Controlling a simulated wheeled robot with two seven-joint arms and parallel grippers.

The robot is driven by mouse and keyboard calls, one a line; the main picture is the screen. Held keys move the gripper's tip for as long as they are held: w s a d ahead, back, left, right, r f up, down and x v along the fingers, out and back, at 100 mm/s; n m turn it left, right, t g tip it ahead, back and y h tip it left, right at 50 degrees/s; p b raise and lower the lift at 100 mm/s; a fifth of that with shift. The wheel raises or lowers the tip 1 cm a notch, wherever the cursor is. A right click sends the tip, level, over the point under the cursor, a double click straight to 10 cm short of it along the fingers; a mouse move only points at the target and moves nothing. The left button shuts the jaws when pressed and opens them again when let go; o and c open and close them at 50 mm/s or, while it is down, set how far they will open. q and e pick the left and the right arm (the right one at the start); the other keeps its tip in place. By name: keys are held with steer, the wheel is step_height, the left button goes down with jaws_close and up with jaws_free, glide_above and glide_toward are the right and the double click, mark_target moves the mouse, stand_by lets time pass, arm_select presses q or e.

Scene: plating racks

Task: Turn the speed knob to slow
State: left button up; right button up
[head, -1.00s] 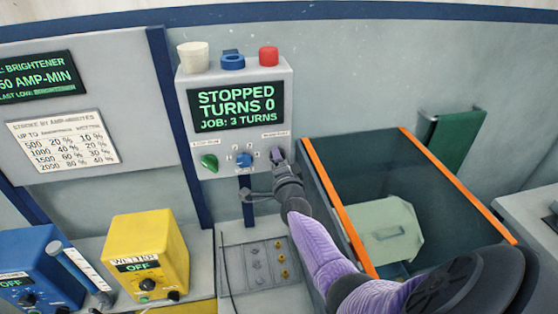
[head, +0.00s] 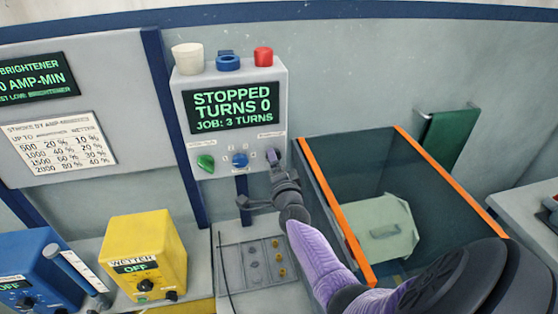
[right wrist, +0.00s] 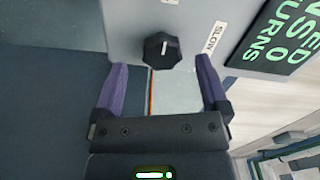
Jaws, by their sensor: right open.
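The control box (head: 235,140) is on the wall, with a screen reading STOPPED, TURNS 0, JOB: 3 TURNS. Its front has a green knob (head: 206,162) at left and a blue knob (head: 240,159) in the middle. My right gripper (head: 275,165) is at the right of this front and hides part of it. In the right wrist view a black knob (right wrist: 162,50) with a white pointer line sits beside a SLOW label (right wrist: 215,37). My right gripper's purple fingers (right wrist: 161,66) are open, one to each side of the knob, just short of it with no contact visible. My left gripper is out of view.
An open tank (head: 350,235) with orange edges stands below and right of the box. A yellow WETTER unit (head: 146,245) and a blue unit (head: 35,270) stand at lower left. White, blue and red parts sit on top of the control box.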

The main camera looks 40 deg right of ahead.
steer(key=p+v, duration=0.1)
steer(key=v, duration=0.7)
steer(key=shift+s+a+r, duration=0.1)
